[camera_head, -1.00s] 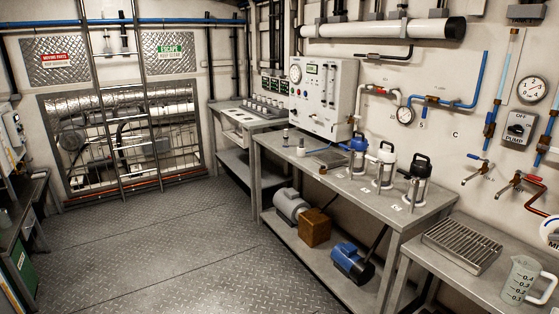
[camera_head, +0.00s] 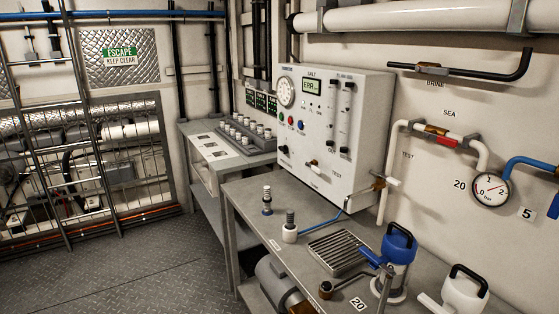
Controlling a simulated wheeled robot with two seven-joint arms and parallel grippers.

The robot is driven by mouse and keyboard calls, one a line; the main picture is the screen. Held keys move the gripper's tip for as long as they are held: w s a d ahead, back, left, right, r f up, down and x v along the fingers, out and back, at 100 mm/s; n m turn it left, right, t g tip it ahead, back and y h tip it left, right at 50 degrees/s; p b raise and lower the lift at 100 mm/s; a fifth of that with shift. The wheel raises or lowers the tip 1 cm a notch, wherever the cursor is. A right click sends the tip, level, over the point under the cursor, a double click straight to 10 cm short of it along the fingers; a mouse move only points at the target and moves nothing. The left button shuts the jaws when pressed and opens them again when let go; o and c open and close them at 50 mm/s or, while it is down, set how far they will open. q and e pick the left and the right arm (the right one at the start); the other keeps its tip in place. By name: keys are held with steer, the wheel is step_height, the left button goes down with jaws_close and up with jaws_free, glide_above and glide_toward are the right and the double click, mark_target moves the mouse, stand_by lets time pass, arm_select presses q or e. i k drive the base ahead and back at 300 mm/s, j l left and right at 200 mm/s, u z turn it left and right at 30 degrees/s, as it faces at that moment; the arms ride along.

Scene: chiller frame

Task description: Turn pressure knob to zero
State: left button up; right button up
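A white salinity-type control panel (camera_head: 318,150) stands at the back of the steel bench. It has a round dial (camera_head: 285,92) at upper left and a small display (camera_head: 311,87) reading "ERR". A black knob (camera_head: 283,149) sits at its lower left, and a lever-like fitting (camera_head: 312,163) is at lower middle. Two upright flow tubes (camera_head: 346,110) have black knobs (camera_head: 331,151) beneath them. The small labels are too blurred to tell which knob is the pressure knob or its setting. Neither of my grippers is in view.
The bench (camera_head: 245,205) holds a metal grate (camera_head: 338,252), a blue-topped canister (camera_head: 397,262), a white canister (camera_head: 462,292) and small fittings (camera_head: 289,228). A pressure gauge (camera_head: 490,189) is on the wall at right. Open floor (camera_head: 150,270) lies left of the bench.

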mark_target(284, 149)
steer(key=i+j+z, duration=0.1)
steer(key=z, duration=0.25)
steer(key=i+j+z, duration=0.2)
steer(key=z, duration=0.2)
steer(key=i, duration=0.1)
